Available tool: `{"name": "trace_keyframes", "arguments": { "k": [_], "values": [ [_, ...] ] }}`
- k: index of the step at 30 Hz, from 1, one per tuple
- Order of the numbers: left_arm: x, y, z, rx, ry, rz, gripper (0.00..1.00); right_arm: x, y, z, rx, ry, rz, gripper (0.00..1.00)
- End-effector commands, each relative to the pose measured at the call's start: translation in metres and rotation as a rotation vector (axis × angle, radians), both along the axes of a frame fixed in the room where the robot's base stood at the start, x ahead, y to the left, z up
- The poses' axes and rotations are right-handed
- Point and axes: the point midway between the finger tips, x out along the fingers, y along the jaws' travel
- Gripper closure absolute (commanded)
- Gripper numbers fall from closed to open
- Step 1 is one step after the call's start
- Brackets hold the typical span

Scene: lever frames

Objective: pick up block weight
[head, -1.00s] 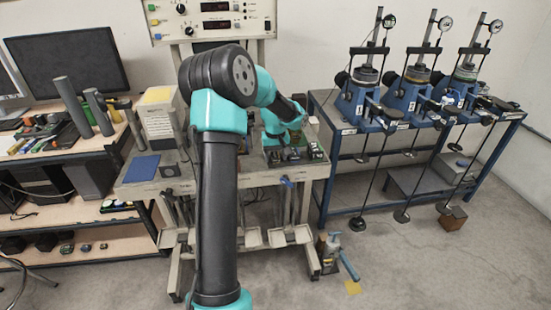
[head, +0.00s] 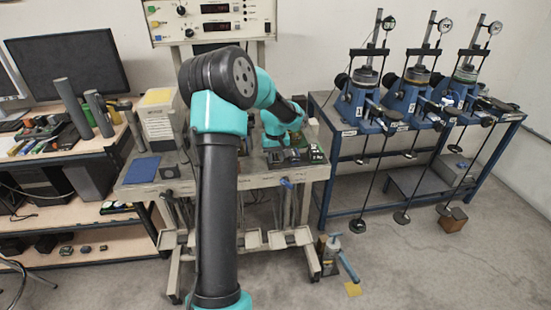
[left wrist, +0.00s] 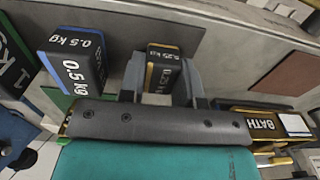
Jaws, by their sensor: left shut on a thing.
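A block weight (left wrist: 163,72), dark with yellow edges and marked 0.25 kg, stands between the two grey fingers of my left gripper (left wrist: 162,84) in the left wrist view. The gripper is shut on it. A larger dark block with blue edges, marked 0.5 kg (left wrist: 75,65), stands to the left, apart from the fingers. In the head view my left arm reaches over the grey bench (head: 225,180), and its wrist covers much of the gripping spot. Small dark blocks (head: 296,157) show beside the wrist. My right gripper is not in view.
In the head view a control panel (head: 215,22) rises behind the bench. Blue devices (head: 410,95) stand on a table at right.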

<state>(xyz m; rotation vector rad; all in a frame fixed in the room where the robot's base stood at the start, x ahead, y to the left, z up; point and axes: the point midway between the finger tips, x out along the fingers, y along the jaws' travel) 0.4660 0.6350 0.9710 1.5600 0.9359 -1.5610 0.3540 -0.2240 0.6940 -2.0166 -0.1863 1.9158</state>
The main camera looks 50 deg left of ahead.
Motion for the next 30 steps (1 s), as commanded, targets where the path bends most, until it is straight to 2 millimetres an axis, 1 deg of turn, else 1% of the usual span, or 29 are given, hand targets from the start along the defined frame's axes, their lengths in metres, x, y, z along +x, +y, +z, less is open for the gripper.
{"name": "trace_keyframes", "arguments": {
  "k": [5,14,20,23,30],
  "values": [
    [0.001,0.0,0.009,0.001,-0.003,0.0,1.0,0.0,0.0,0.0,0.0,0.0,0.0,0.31],
    [-0.001,-0.001,0.037,0.001,-0.002,-0.002,1.0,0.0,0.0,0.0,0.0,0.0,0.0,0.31],
    [-0.016,-0.021,0.038,0.0,-0.001,-0.002,1.0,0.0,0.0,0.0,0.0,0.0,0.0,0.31],
    [-0.025,-0.035,0.04,0.001,0.0,-0.003,1.0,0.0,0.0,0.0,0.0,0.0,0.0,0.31],
    [-0.059,-0.08,0.045,0.0,-0.001,-0.004,1.0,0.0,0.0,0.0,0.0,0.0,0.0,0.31]
  ]
}}
